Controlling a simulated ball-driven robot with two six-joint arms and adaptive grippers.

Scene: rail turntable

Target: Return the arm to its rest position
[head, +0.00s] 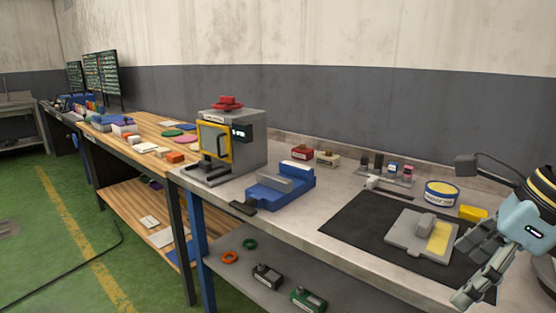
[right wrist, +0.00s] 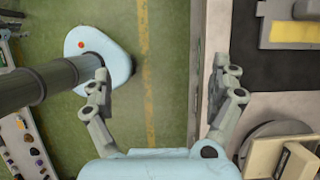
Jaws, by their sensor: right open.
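My right gripper (head: 470,270) is at the right edge of the head view, in front of the grey workbench (head: 345,245) and near its front edge. Its two fingers are spread apart with nothing between them. In the right wrist view the open fingers (right wrist: 161,80) also show, with green floor and the bench edge below them. Part of my own base and column shows at the left of that view. My left gripper is not in view.
A dark mat (head: 350,229) bears a grey plate with a yellow strip (head: 440,238). Behind are a blue-and-yellow tin (head: 441,194) and a yellow block (head: 473,213). A blue vise-like fixture (head: 283,190) and a grey machine (head: 250,152) stand further left. Green floor (head: 75,240) is open at left.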

